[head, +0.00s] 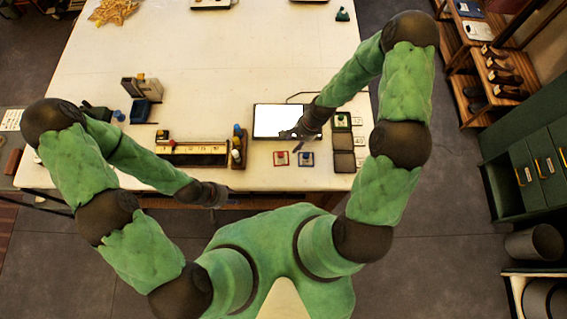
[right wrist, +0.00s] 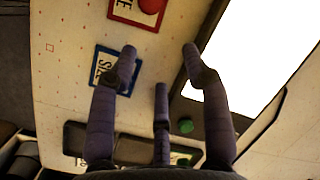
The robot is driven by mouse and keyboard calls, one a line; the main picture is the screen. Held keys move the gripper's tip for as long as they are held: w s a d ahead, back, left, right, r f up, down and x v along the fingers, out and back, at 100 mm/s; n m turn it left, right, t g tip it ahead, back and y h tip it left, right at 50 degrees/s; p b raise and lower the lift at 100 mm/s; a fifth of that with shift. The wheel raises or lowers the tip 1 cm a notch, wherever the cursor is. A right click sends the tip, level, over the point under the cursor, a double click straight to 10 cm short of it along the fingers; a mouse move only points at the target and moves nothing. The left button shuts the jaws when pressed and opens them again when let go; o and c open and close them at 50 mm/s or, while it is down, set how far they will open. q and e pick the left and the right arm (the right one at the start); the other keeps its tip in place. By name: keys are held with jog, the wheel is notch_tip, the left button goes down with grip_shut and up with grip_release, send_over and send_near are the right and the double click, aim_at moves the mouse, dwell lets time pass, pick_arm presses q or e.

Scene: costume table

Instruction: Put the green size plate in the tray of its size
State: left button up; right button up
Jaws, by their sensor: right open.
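The green size plate (head: 342,121) appears to lie in the farthest of the three dark trays, right of the bright panel. In the right wrist view its green knob (right wrist: 186,126) shows beyond the fingers, with part of its green edge lower down. The middle tray (head: 342,141) and near tray (head: 344,162) look empty. My right gripper (head: 298,134) is open and empty over the panel's near edge, left of the trays; its spread fingers (right wrist: 160,70) show in the wrist view. My left gripper (head: 214,198) hangs off the table's front edge; its fingers are too small to read.
A red plate (head: 280,158) and a blue plate (head: 306,159) lie on the table in front of the bright panel (head: 277,121). Small number cards (head: 359,140) stand beside the trays. The table's far middle is clear.

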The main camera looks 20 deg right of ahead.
jog(key=s+a+n, duration=0.1)
jog(key=s+a, duration=0.1)
jog(key=s+a+f+n, duration=0.1)
jog(key=s+a+n, duration=0.1)
jog(key=s+a, duration=0.1)
jog(key=shift+s+a+f+n, duration=0.3)
jog(key=shift+s+f+n, duration=0.05)
jog(key=shift+n, duration=0.05)
jog(key=s+a+n, duration=0.1)
jog(key=s, duration=0.1)
jog(key=s+a+n, duration=0.1)
jog(key=s, duration=0.1)
jog(key=s+a+n, duration=0.1)
jog(key=s+n, duration=0.1)
jog(key=shift+s+a+f, duration=0.15)
jog(key=shift+a+f, duration=0.05)
jog(key=shift+f, duration=0.1)
jog(key=shift+s+a, duration=0.1)
jog(key=shift+s, duration=0.2)
